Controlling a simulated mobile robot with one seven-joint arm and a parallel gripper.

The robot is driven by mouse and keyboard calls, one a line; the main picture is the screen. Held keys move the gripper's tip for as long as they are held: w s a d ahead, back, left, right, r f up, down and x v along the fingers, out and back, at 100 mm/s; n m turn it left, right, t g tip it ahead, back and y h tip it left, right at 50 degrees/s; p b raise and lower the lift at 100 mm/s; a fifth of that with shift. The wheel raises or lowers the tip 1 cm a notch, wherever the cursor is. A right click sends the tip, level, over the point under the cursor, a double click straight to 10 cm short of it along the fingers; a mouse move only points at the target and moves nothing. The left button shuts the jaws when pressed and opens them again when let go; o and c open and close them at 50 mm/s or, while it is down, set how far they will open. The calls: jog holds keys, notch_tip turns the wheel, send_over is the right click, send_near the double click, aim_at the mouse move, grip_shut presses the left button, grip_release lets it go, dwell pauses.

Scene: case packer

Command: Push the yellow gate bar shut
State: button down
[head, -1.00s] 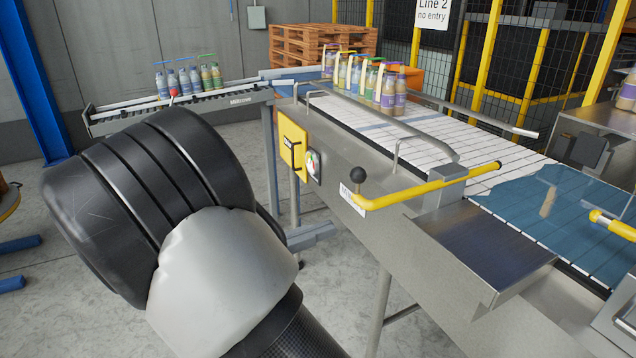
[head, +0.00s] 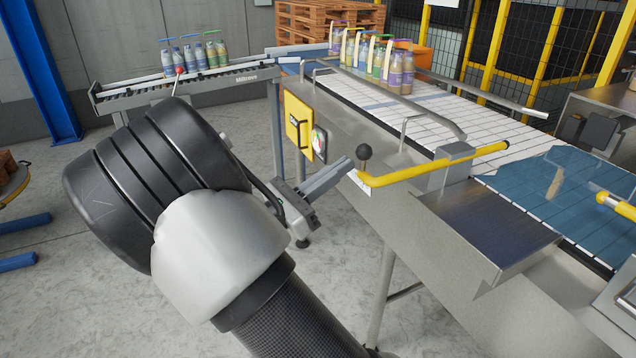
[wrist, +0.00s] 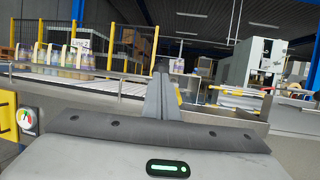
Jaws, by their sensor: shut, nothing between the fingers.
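The yellow gate bar (head: 440,166) is pivoted on a grey bracket at the conveyor's near side in the head view. Its bent near end, with a black ball knob (head: 364,152), hangs over the near edge of the machine. Its other end points right over the belt. A gap shows between its far tip and the yellow-ended bar at the right. My gripper (head: 344,170) is shut and empty, with its fingertips just left of the knob. I cannot tell whether they touch it. In the wrist view my closed fingers (wrist: 160,84) hide most of the bar.
Several bottles (head: 375,62) stand on the white belt (head: 400,98) at the back.

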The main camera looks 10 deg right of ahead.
jog(key=shift+w+d+r, duration=0.25)
jog(key=shift+w+d, duration=0.1)
jog(key=shift+d, duration=0.25)
jog(key=shift+d, duration=0.25)
jog(key=w+d+p, duration=0.1)
jog(key=w+d, duration=0.1)
jog(key=d, duration=0.6)
jog(key=w+d+p, duration=0.2)
jog(key=w+d, duration=0.1)
jog(key=d, duration=0.5)
jog(key=shift+w+d, duration=0.25)
jog(key=shift+d, duration=0.15)
jog(key=shift+r, duration=0.15)
